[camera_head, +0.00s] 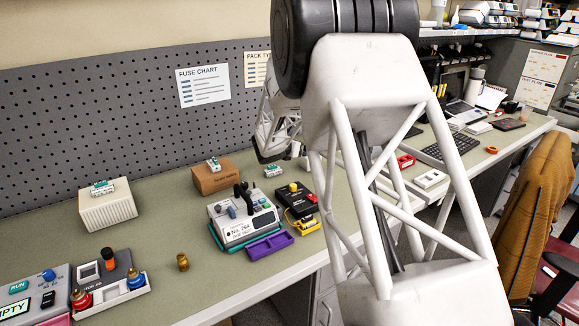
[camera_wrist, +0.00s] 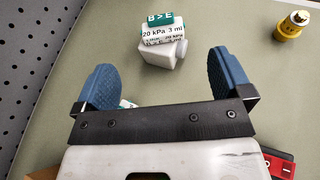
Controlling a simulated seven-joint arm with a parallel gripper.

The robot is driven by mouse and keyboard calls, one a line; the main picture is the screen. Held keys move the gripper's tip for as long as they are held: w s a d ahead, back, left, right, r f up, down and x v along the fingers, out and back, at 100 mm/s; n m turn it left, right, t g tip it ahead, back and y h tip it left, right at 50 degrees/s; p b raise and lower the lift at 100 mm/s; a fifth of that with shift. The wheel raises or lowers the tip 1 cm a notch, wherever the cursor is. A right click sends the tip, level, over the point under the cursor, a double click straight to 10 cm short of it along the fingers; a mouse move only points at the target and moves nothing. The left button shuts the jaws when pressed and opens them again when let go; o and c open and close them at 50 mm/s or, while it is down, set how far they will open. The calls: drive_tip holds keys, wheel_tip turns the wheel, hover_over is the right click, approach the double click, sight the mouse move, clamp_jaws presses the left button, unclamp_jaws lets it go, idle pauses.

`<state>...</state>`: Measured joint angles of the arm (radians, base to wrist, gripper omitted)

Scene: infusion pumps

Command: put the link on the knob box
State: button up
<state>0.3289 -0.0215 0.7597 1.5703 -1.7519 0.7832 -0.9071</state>
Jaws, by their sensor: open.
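In the wrist view a small white block with a teal label (camera_wrist: 163,32), marked "B > E" and "20 kPa 3 ml", lies on the table beyond my fingers. My gripper (camera_wrist: 160,72) is open, with nothing held between its blue fingers. Similar labelled pieces in the head view sit on a white ribbed box (camera_head: 108,213), on a cardboard box (camera_head: 212,180), and on the table (camera_head: 273,171). I cannot tell which piece is the link.
A grey device with black levers (camera_head: 244,217) stands mid-table, with a purple tray (camera_head: 268,246) before it. A brass piece (camera_head: 183,262) stands at front left. The pegboard (camera_head: 120,110) backs the table. My arm hides part of it.

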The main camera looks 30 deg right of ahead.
drive_tip(key=s+a+r+m+g+y, duration=0.1)
drive_tip(key=s+a+r+m+y, duration=0.1)
drive_tip(key=s+a+r+m, duration=0.55)
drive_tip(key=s+a+r+m+g+y, duration=0.2)
drive_tip(key=s+a+r+m, duration=0.2)
drive_tip(key=s+a, duration=0.65)
drive_tip(key=s+a+m+y, duration=0.4)
drive_tip(key=s+a, duration=0.6)
drive_tip(key=s, duration=0.5)
drive_tip(key=s+a+m+y, duration=0.4)
drive_tip(key=s+a+m, duration=0.3)
drive_tip(key=s+a, duration=0.4)
drive_tip(key=s, duration=0.3)
drive_tip(key=shift+s+f+t+y, duration=0.15)
drive_tip(key=shift+s+t+y, duration=0.15)
drive_tip(key=shift+s, duration=0.1)
